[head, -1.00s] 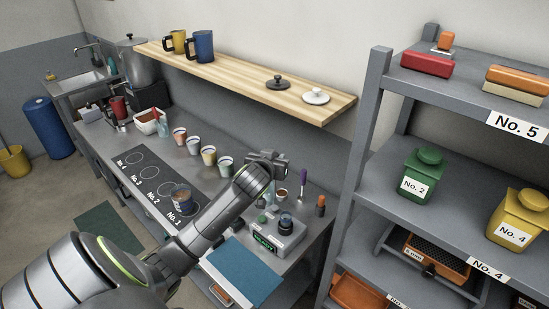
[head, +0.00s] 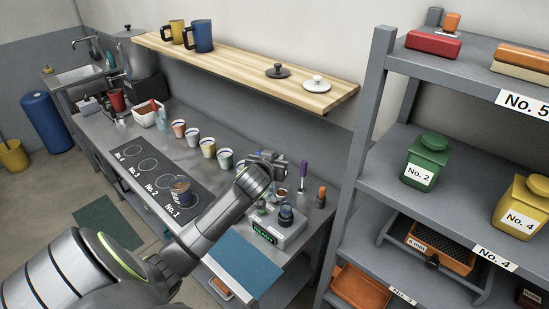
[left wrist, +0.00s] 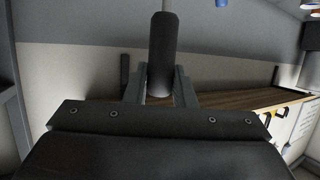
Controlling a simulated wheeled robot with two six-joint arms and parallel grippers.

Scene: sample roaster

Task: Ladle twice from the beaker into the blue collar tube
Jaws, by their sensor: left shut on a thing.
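My left gripper (head: 268,160) is over the back right part of the counter; its arm hides what lies under it. In the left wrist view it is shut on a black handle (left wrist: 162,50) with a thin metal rod, likely the ladle; the bowl end is out of view. A cup-like vessel with dark contents (head: 181,189) stands at the No. 1 ring; I cannot tell whether it is the beaker. A dark blue-topped piece (head: 286,213), perhaps the blue collar tube, stands at a grey device (head: 278,233). My right gripper is not in view.
Several small cups (head: 208,147) stand in a row at the back of the counter. A purple-handled tool (head: 303,170) and an orange-topped bottle (head: 321,196) stand near its right end. A wooden shelf (head: 240,68) hangs above; a grey rack (head: 372,120) stands to the right.

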